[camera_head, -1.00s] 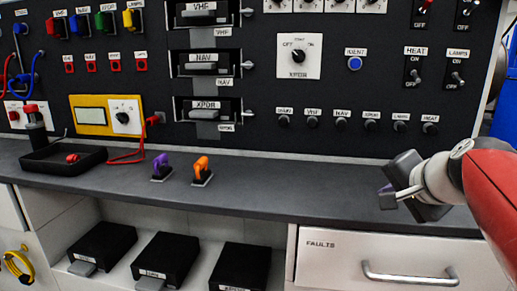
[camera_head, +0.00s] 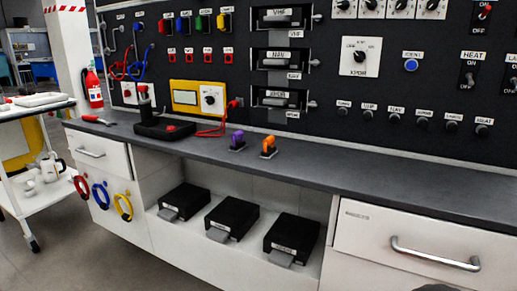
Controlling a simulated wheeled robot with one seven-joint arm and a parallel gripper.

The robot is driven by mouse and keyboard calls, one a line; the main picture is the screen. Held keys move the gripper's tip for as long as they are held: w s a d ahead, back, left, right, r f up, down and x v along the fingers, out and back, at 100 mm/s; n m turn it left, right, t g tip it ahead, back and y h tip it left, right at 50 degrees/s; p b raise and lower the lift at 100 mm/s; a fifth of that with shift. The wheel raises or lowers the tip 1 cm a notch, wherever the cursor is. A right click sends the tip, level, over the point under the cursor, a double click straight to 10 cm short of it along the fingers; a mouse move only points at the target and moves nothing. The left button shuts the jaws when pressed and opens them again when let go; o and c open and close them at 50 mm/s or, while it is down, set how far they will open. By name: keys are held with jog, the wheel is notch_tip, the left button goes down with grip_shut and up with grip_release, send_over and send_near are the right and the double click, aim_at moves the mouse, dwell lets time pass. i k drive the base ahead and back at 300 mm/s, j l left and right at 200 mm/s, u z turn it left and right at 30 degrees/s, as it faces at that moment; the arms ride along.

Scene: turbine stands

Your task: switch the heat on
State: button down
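The HEAT switch (camera_head: 468,76) is a small metal toggle on a black plate at the upper right of the dark panel, under a white HEAT label (camera_head: 473,56). Its lever seems to tilt down, away from the upper ON mark, but it is small. A row of black knobs below ends at the right with one (camera_head: 481,130) also labelled HEAT. My gripper does not clearly show. A small dark rounded shape at the bottom edge, right of centre, may be part of my arm, but I cannot tell.
The grey worktop (camera_head: 330,170) runs below the panel, mostly clear on the right. Purple (camera_head: 237,140) and orange (camera_head: 269,146) clips stand on it. A drawer handle (camera_head: 435,256) sticks out at the lower right. A white cart (camera_head: 40,195) stands at the left.

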aim_at(469, 76)
jog(key=k+u, duration=0.25)
jog(key=i+l+z, duration=0.1)
jog(key=l, duration=0.25)
jog(key=i+l+z, duration=0.15)
jog(key=l, duration=0.2)
jog(key=i+l+z, duration=0.1)
jog(key=l, duration=0.2)
jog(key=i+l+z, duration=0.15)
jog(key=l, duration=0.2)
jog(key=i, duration=0.05)
